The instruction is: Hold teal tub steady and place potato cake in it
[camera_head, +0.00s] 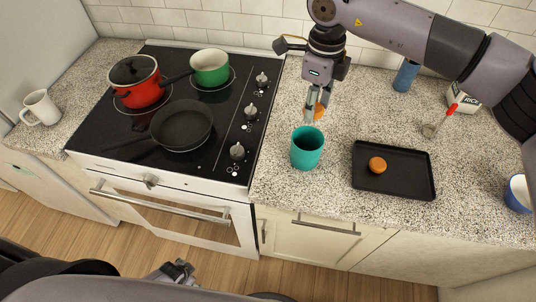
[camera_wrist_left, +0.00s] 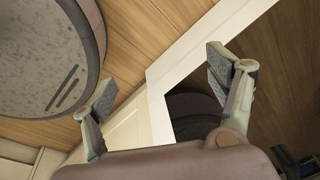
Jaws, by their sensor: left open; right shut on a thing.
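The teal tub (camera_head: 307,155) stands upright on the counter, just right of the stove. My right gripper (camera_head: 314,108) is shut on an orange-brown potato cake (camera_head: 319,111) and holds it above and behind the tub's rim. The fingers partly hide this cake. Another potato cake (camera_head: 377,165) lies on the black tray (camera_head: 415,183) to the right of the tub. My left gripper (camera_head: 178,271) is low in front of the oven, away from the tub. In the left wrist view the left gripper (camera_wrist_left: 162,82) is open and empty.
The stove (camera_head: 112,138) holds a red pot (camera_head: 143,92), a green pot (camera_head: 210,70) and a black pan (camera_head: 182,126). Counter around the tub is clear.

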